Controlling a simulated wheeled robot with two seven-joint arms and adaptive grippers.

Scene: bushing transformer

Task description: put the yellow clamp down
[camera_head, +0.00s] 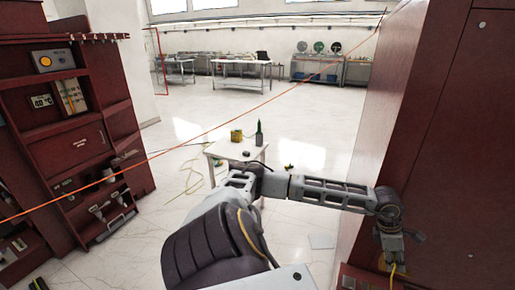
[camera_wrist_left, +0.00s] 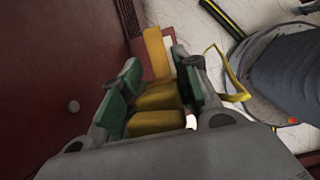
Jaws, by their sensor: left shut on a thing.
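My left gripper (camera_head: 391,246) is at the lower right of the head view, in front of the dark red cabinet (camera_head: 452,150), pointing down. In the left wrist view its green-padded fingers (camera_wrist_left: 158,84) are closed on the yellow clamp (camera_wrist_left: 157,101). The clamp's blocky body sits between the pads, and a flat yellow part (camera_wrist_left: 156,52) extends beyond the fingertips. In the head view the clamp is mostly hidden, and a thin yellow strand (camera_head: 393,272) hangs below the gripper. My right gripper is not in view.
A small white table (camera_head: 222,150) carries a yellow container (camera_head: 236,135), a green bottle (camera_head: 259,134) and a dark item. A red tool cabinet (camera_head: 75,120) stands at left. An orange line (camera_head: 200,136) crosses the room. Open floor lies behind the table.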

